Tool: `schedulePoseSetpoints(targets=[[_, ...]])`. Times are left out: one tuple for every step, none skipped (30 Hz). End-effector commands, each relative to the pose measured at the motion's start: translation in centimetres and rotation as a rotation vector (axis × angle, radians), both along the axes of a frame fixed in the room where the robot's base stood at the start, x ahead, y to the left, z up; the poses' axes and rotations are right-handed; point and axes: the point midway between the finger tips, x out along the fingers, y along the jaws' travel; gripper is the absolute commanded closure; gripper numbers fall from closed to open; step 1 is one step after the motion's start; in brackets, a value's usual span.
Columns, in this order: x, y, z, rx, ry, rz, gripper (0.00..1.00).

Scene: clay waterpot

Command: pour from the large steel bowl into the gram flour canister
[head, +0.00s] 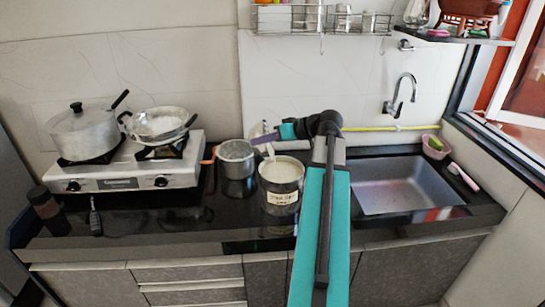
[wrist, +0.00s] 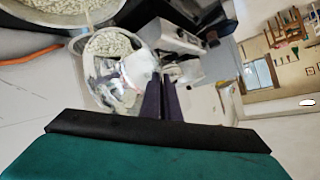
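The large steel bowl (head: 257,129) shows in the head view as a small pale shape behind my gripper (head: 266,136). In the wrist view the steel bowl (wrist: 122,92) is tilted, with pale grainy contents gathered at its lower side. My gripper's dark purple fingers (wrist: 162,88) are close together at the bowl's rim, shut on it. A thin pale stream runs from the bowl down to the gram flour canister (head: 281,197), a steel container with a cream label. The canister stands upright on the counter below the bowl. Its open top shows pale contents; its rim (wrist: 112,14) is partly cut off in the wrist view.
A steel pot (head: 237,168) stands just left of the canister. A white stove (head: 125,172) further left bears a lidded pot (head: 84,133) and a pan (head: 158,124). The sink (head: 405,187) lies right. A wire rack (head: 320,19) hangs above. The front counter strip is mostly clear.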

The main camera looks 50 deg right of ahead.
Motion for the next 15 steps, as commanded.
schedulePoseSetpoints(targets=[[-0.02,-0.02,-0.01,0.002,-0.002,0.0,1.0],[-0.02,-0.04,-0.01,0.002,-0.003,0.0,1.0],[-0.05,-0.06,-0.03,0.004,-0.005,-0.001,1.0],[-0.06,-0.09,-0.02,0.006,-0.007,0.0,1.0],[-0.08,-0.11,-0.03,0.008,-0.01,0.0,1.0],[-0.11,-0.14,-0.02,0.012,-0.013,0.0,1.0],[-0.15,-0.17,-0.02,0.015,-0.016,-0.001,1.0],[-0.18,-0.21,-0.02,0.018,-0.019,-0.001,1.0],[-0.24,-0.27,-0.02,0.022,-0.024,-0.002,1.0],[-0.28,-0.32,-0.02,0.025,-0.027,-0.001,1.0],[-0.33,-0.36,0.0,0.029,-0.031,-0.002,1.0],[-0.39,-0.41,0.03,0.035,-0.037,-0.001,1.0],[-0.43,-0.45,0.05,0.038,-0.042,-0.002,1.0],[-0.48,-0.5,0.07,0.042,-0.046,-0.002,1.0],[-0.52,-0.55,0.08,0.048,-0.051,-0.001,1.0]])
